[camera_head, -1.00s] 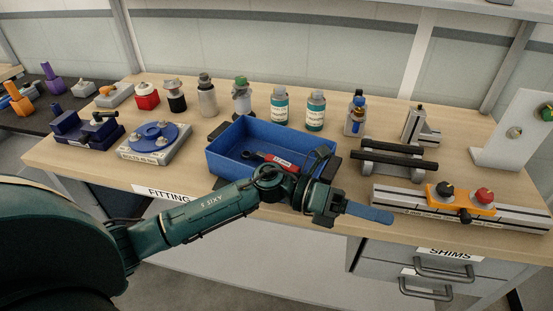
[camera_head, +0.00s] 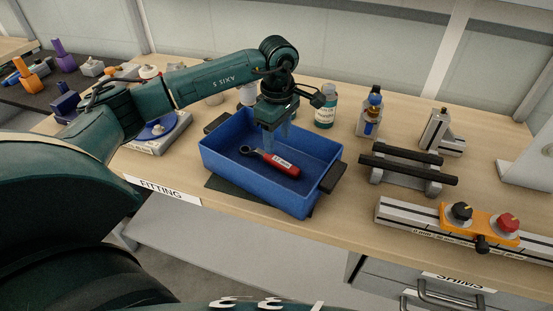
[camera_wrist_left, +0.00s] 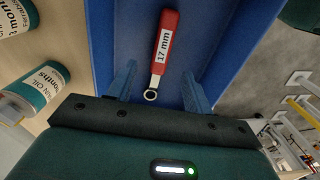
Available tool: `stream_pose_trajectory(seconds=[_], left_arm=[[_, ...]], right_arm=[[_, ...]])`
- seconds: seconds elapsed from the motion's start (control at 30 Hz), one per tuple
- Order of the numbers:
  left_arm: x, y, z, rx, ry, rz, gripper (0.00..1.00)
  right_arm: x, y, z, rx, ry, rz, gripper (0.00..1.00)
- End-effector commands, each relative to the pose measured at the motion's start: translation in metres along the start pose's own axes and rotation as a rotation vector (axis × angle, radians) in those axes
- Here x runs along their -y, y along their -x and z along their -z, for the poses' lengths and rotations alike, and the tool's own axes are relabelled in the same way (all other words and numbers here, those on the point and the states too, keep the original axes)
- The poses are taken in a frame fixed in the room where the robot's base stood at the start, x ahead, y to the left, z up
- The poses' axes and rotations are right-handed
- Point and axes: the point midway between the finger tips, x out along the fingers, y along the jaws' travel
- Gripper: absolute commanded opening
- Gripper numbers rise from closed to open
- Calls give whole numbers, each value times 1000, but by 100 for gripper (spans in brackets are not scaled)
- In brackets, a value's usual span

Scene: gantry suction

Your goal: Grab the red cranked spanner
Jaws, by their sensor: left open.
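The red spanner (camera_head: 280,163) lies in the blue bin (camera_head: 318,199), its dark ring end toward the left. In the left wrist view its red handle (camera_wrist_left: 165,38) bears a "17 mm" label, and its metal ring end shows between my fingers. My left gripper (camera_head: 277,143) points down over the bin, with its blue fingers open on either side of the ring end in the wrist view. Nothing is between the fingers that I can see gripped. How high the fingertips are above the spanner is hard to tell. My right gripper is not in view.
The bin has dark handles (camera_head: 333,177) and stands on a dark mat (camera_head: 232,192). Bottles (camera_head: 325,113) stand behind it. A rack with black bars (camera_head: 408,163) and a rail with an orange block (camera_head: 480,223) are to the right. My left arm covers things at left.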

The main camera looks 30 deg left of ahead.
Motion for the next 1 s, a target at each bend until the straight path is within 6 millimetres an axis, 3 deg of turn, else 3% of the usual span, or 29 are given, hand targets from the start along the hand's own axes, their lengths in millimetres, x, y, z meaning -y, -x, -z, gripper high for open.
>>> stream_pose_trajectory(seconds=[0.27, 0.6, 0.87, 1.0], left_arm=[[1, -23, 0, 2, 0, 1, 51], [3, -67, 4, 3, 0, 0, 51], [2, -71, 4, 3, 0, -2, 51], [2, -70, 4, 3, 0, -2, 40]], right_arm=[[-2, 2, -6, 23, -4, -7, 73], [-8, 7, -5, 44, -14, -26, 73], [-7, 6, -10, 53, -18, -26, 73], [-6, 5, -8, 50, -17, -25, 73]])
